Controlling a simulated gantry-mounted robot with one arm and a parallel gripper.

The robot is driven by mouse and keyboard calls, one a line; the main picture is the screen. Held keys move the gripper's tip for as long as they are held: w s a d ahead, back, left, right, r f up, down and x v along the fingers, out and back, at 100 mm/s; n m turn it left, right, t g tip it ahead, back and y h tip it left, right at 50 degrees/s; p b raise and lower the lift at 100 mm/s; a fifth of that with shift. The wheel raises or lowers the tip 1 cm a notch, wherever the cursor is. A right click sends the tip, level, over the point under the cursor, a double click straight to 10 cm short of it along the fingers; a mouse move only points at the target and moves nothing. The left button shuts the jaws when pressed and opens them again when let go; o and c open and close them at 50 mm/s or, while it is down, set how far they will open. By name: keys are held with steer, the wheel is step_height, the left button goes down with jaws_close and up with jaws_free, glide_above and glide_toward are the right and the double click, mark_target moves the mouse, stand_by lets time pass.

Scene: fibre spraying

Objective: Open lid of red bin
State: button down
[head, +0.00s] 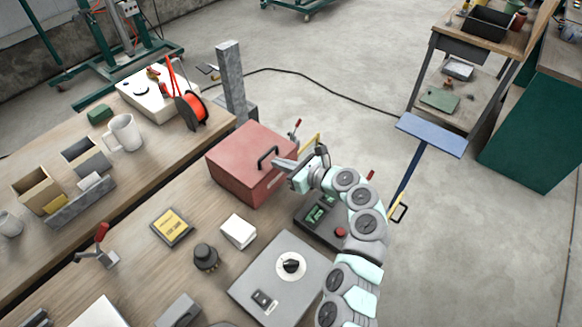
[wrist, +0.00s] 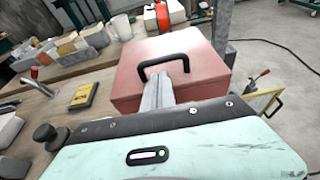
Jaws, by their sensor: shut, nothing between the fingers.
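The red bin (head: 245,165) stands on the wooden table near its far right corner, with its lid down. A black handle (head: 268,157) stands up from the lid. My gripper (head: 280,162) is just right of the handle in the head view, with its fingers shut and empty. In the wrist view the red bin (wrist: 195,60) fills the upper middle, and the black handle (wrist: 163,66) arches just beyond the shut fingertips (wrist: 158,80). I cannot tell whether the fingertips touch the handle or the lid.
A grey post (head: 231,80) and an orange cable reel (head: 192,109) stand behind the bin. A grey panel with a dial (head: 283,278), a white block (head: 238,231) and a black knob (head: 205,257) lie in front.

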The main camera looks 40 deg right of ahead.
steer(key=shift+x, duration=1.1)
steer(key=shift+r, duration=0.1)
